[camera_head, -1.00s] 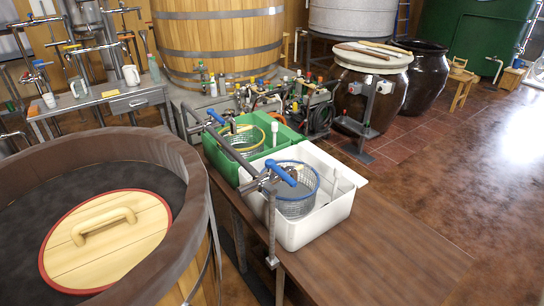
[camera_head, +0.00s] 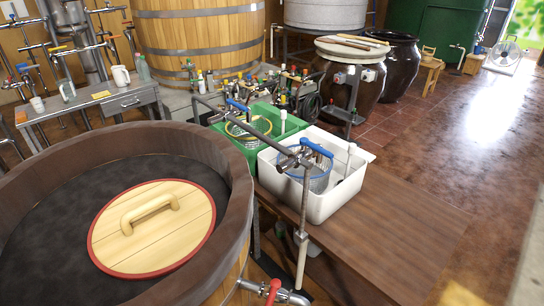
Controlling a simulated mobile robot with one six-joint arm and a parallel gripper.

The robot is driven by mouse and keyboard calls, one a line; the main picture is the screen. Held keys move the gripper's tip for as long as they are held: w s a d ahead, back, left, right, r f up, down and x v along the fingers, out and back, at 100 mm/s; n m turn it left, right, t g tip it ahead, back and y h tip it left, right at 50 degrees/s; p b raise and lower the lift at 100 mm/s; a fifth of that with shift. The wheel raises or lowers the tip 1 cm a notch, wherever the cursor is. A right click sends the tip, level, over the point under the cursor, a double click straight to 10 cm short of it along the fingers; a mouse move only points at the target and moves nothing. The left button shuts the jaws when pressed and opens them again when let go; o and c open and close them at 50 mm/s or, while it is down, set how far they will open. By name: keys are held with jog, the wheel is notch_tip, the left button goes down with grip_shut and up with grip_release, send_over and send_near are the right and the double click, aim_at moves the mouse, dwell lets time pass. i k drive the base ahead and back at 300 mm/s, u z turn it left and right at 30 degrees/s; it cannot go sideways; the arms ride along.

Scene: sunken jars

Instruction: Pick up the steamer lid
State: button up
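The steamer lid (camera_head: 152,228) is a round pale wooden disc with a red rim and a raised wooden handle (camera_head: 150,212) across its top. It lies inside the large round wooden tub (camera_head: 225,245) at the lower left, on a dark surface, and its whole outline shows. My gripper is not in view, so its place relative to the lid cannot be seen.
Right of the tub, a brown wooden table (camera_head: 400,230) holds a white bin (camera_head: 345,196) and a green crate (camera_head: 275,130). Metal pipes with blue-handled valves stand close by. A red-handled tap (camera_head: 272,290) juts from the tub's side. Open floor (camera_head: 465,130) lies to the right.

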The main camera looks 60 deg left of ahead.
aim_at(117, 247)
jog(key=u, duration=0.05)
jog(key=k, duration=2.2)
jog(key=u, duration=1.8)
jog(key=i, duration=1)
